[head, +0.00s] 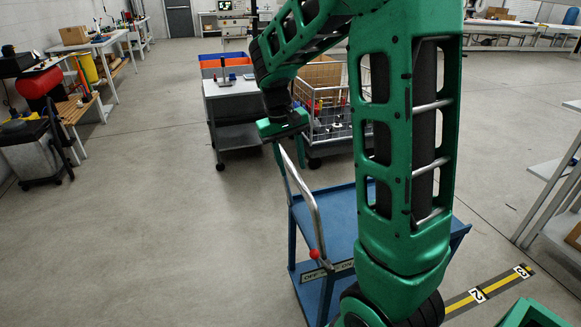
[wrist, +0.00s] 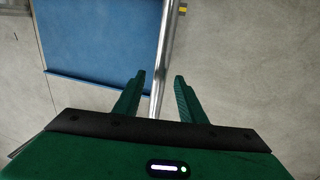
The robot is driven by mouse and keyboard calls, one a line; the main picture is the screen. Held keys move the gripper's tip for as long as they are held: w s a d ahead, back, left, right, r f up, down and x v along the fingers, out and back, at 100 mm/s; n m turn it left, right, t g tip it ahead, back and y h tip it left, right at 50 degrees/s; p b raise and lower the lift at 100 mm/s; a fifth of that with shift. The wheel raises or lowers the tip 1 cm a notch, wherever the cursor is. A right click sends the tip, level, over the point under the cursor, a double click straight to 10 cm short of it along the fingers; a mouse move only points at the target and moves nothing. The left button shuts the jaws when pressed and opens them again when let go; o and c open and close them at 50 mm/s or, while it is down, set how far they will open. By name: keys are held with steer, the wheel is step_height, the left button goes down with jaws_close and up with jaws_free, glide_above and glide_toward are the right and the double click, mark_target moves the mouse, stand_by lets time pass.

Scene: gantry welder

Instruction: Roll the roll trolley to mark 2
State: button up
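The roll trolley (head: 335,215) is a blue cart with a metal push handle (head: 304,194) on its left side. A red knob (head: 315,254) sits by an OFF/ON label (head: 327,271) on the trolley. My gripper (head: 277,146) is at the upper end of the handle. In the wrist view, my gripper's fingers (wrist: 160,77) are apart, one on each side of the metal bar (wrist: 164,60), with gaps showing. The blue deck (wrist: 95,40) lies beyond. Mark 2 (head: 478,295) is a white label on a yellow-and-black floor strip, right of the trolley. My arm hides part of the trolley.
Mark 3 (head: 521,271) is farther along the strip. A grey cart (head: 233,90) and a wire basket cart (head: 335,125) stand behind the trolley. A shelf rack (head: 555,195) is at the right. The floor (head: 130,220) at left is clear.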

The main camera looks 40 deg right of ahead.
steer(key=shift+d+f, duration=0.1)
steer(key=shift+f, duration=0.6)
jaws_close()
steer(key=shift+d, duration=0.15)
